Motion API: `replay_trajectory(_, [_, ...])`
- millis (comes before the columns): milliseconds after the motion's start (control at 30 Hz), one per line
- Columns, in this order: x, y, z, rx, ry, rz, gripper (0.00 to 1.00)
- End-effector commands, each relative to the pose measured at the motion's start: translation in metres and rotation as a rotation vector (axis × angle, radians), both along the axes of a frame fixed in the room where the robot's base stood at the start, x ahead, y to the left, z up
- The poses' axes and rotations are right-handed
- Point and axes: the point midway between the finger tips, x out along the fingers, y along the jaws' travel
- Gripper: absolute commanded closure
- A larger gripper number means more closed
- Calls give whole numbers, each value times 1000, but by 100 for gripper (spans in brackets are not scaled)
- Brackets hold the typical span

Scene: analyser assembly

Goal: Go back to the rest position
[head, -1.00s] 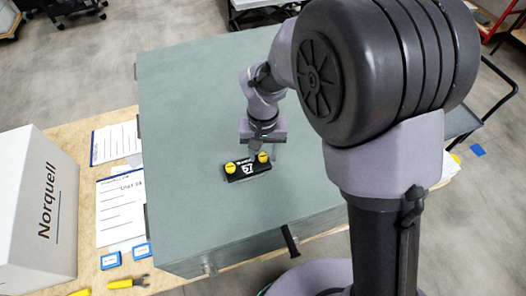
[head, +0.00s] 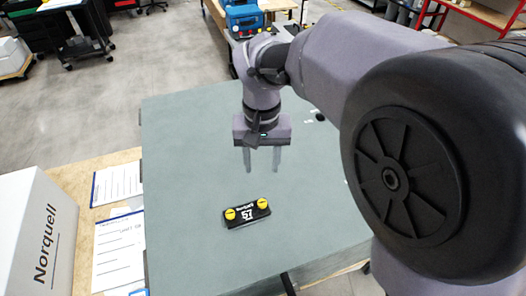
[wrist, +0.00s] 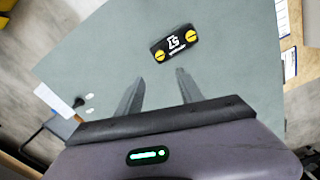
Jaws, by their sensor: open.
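My gripper (head: 262,160) is open and empty, raised above the grey-green case top (head: 185,170), with its two fingers apart and pointing down. A black plate (head: 246,215) with two yellow round knobs and white print lies flat on the case top, below and in front of my gripper in the head view. In the wrist view the plate (wrist: 174,45) lies beyond the tips of my gripper (wrist: 157,85), clear of both fingers.
A white box (head: 38,235) marked Norquell stands at the left on a wooden bench (head: 80,180) with paper sheets (head: 118,183). A blue case (head: 243,20) stands at the back. The case top around the plate is clear.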

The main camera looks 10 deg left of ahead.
Motion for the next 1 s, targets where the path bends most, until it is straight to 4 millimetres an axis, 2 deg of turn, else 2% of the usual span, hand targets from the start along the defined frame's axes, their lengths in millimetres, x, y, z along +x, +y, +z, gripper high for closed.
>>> replay_trajectory(133, [0,0,9,1,-1,-1,55])
replay_trajectory(500, [0,0,8,0,-1,-1,55])
replay_trajectory(567, [-2,-7,4,10,-9,-15,55])
replay_trajectory(667, [-15,-45,-18,69,-63,-102,55])
replay_trajectory(800, [-66,-121,-74,193,-207,-310,55])
replay_trajectory(900, [-104,-157,-119,259,-313,-441,55])
replay_trajectory(1000, [-131,-176,-154,301,-395,-534,55])
